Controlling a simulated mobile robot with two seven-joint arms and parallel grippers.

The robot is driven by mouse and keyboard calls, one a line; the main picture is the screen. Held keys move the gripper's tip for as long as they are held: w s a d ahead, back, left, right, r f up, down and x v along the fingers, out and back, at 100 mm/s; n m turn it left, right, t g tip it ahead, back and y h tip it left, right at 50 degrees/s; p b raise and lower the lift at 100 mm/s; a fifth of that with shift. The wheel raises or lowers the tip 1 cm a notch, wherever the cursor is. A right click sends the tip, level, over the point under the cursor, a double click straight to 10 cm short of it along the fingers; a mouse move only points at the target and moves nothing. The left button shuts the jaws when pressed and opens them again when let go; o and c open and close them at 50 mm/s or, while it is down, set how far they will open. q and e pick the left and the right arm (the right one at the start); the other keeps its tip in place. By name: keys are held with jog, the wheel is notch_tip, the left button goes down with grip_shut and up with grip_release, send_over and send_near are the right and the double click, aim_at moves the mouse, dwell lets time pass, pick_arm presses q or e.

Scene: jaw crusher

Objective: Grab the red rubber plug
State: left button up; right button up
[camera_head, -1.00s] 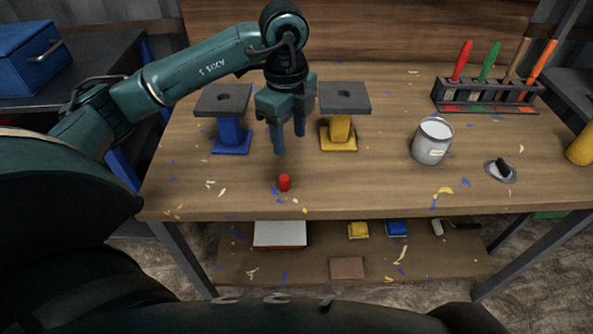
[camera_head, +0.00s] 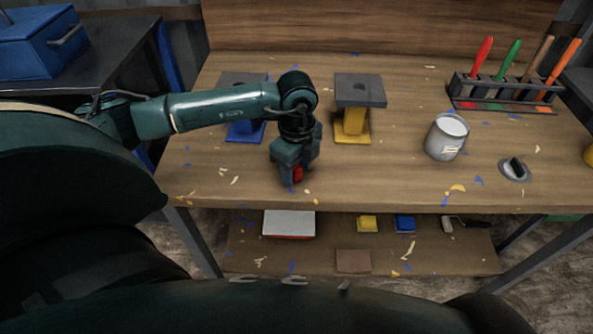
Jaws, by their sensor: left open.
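The red rubber plug (camera_head: 298,173) stands on the wooden workbench near its front edge. My left gripper (camera_head: 296,178) is lowered over it from above, with its fingers around the plug. The jaws are open, and the plug shows partly between the fingers. The gripper hides the rest of the plug, so I cannot tell whether a finger touches it. My right gripper is not in view.
A blue stand (camera_head: 245,131) is behind my left arm, and a yellow stand (camera_head: 352,124) is behind and right of the gripper. A white can (camera_head: 446,138) and a rack of colored-handled tools (camera_head: 506,95) stand farther right.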

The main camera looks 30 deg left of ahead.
pick_arm(q)
jog(key=shift+f, duration=0.15)
grip_shut()
dwell(0.4)
